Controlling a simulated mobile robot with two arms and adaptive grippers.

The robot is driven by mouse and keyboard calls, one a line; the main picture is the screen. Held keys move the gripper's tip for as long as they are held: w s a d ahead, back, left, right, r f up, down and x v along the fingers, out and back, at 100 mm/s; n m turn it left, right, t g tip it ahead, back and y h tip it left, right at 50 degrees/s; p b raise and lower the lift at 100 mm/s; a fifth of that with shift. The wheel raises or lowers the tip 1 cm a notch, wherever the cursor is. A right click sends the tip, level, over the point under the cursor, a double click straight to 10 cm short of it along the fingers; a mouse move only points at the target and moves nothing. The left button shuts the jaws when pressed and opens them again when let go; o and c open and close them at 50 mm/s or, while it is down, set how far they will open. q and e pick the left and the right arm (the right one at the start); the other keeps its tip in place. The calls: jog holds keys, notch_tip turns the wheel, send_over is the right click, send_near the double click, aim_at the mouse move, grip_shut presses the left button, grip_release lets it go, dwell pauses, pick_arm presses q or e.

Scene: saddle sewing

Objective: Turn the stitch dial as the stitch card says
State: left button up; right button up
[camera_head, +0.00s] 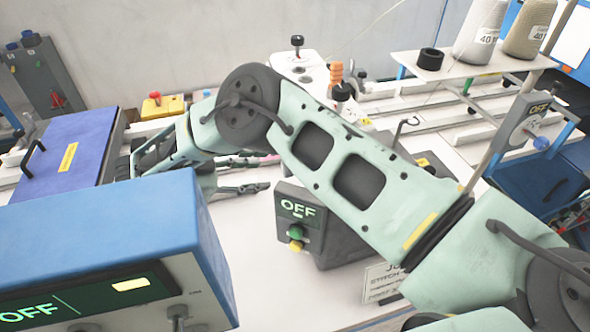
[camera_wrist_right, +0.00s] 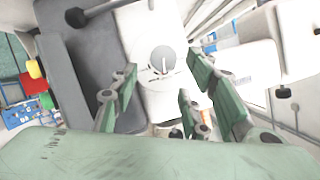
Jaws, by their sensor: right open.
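The stitch card (camera_head: 383,282) stands at the lower middle of the head view, partly covered by my right arm; its small print is unreadable. A round grey dial (camera_wrist_right: 163,58) on a white face shows in the right wrist view, and I take it as the stitch dial. Its pointer setting is too small to read. My right gripper (camera_head: 252,175) is open, reaching left over the white table in the head view. In the wrist view its green fingers (camera_wrist_right: 165,92) are spread on both sides below the dial, apart from it. The dial cannot be made out in the head view. My left gripper is not in view.
A blue box with an OFF display (camera_head: 110,250) fills the lower left. A dark control box (camera_head: 310,220) with OFF and buttons sits under my right arm. A purple case (camera_head: 70,155), a yellow box with a red button (camera_head: 160,104) and thread cones (camera_head: 480,30) stand around.

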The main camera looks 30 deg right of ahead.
aim_at(284, 174)
jog(key=p+x, duration=0.2)
jog(key=x, duration=0.4)
jog(key=shift+d, duration=0.25)
jog(key=shift+d+f, duration=0.25)
jog(key=shift+d, duration=0.15)
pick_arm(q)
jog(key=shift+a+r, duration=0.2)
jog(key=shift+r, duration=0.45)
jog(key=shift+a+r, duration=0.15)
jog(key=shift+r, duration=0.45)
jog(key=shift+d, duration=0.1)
pick_arm(e)
jog(key=shift+s+f, duration=0.1)
jog(key=shift+f, duration=0.05)
jog(key=c, duration=1.1)
jog(key=shift+o, duration=0.2)
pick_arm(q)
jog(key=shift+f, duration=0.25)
pick_arm(e)
grip_shut()
jog(key=shift+a+f, duration=0.1)
jog(key=shift+f, duration=0.05)
